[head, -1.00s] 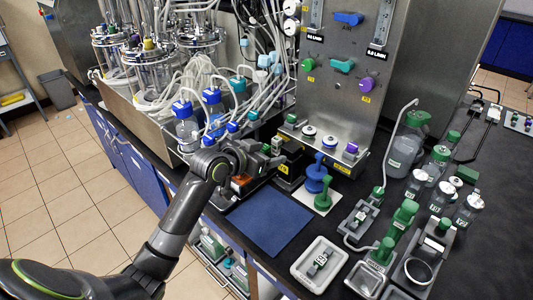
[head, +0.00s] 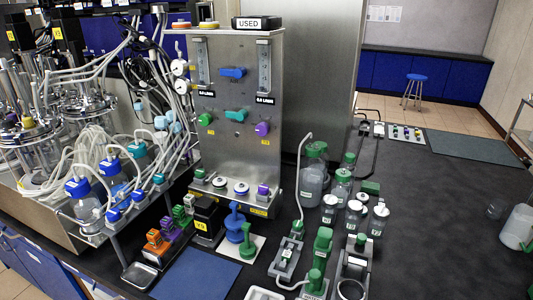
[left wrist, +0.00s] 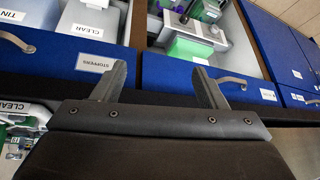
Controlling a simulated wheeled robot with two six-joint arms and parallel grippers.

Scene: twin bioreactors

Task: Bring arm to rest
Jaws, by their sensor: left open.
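My left gripper (left wrist: 161,88) shows in the left wrist view with its two fingers apart and nothing between them. It faces blue drawers, one labelled STOPPERS (left wrist: 60,58), with open drawers of boxes behind. Neither of my arms shows in the head view now. My right gripper is not in any view.
In the head view a blue mat (head: 197,274) lies bare at the front of the black bench (head: 430,220). A steel panel (head: 238,120) with coloured knobs stands behind it. Blue-capped bottles (head: 84,205) and tubing crowd the left. Green-topped bottles (head: 313,180) stand right of the panel.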

